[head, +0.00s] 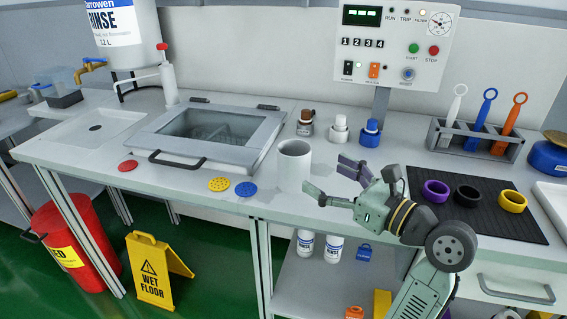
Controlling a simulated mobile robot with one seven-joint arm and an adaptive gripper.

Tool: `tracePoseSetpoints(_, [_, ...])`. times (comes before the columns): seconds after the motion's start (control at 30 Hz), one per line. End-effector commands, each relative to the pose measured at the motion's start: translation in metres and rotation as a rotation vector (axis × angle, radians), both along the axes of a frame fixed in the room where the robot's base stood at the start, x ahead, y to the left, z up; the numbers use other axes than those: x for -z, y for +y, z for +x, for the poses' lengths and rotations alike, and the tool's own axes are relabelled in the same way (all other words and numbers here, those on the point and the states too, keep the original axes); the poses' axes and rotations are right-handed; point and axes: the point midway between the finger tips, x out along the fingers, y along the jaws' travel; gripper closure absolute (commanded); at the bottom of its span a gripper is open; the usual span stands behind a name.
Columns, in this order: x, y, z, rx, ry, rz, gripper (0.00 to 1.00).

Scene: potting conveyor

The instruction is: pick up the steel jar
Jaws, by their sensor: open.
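A pale grey, open-topped cylinder (293,170), which looks like the steel jar, stands upright near the front edge of the bench. My gripper (327,175) is open, just right of the jar, with its fingers spread towards it. The near fingertip appears close to the jar's lower right side; I cannot tell whether they touch. Nothing shows between the fingers.
Behind the jar stand a brown-capped bottle (305,123), a white bottle (340,130) and a blue-capped bottle (370,134). Yellow (219,184) and blue (246,189) discs lie left. Coloured rings lie on a dark mat (490,212) at right.

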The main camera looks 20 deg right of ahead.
Motion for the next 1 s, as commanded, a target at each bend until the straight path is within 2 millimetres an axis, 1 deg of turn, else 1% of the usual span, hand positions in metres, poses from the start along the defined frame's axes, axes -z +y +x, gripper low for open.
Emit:
tracePoseSetpoints(0.1, [-0.001,0.01,0.018,-0.004,0.0,-0.001,0.2])
tracePoseSetpoints(0.2, [-0.001,0.016,0.032,-0.003,0.0,-0.001,0.2])
tracePoseSetpoints(0.47, [0.0,0.027,0.052,-0.002,0.0,-0.002,0.2])
tracePoseSetpoints(0.6, [0.0,0.038,0.071,-0.003,0.0,-0.001,0.2])
tracePoseSetpoints(0.7, [0.0,0.044,0.082,-0.002,0.0,-0.003,0.2])
tracePoseSetpoints(0.8, [0.001,0.046,0.088,-0.001,-0.001,-0.003,0.2])
tracePoseSetpoints(1.0, [0.001,0.046,0.089,0.0,-0.002,-0.004,0.2])
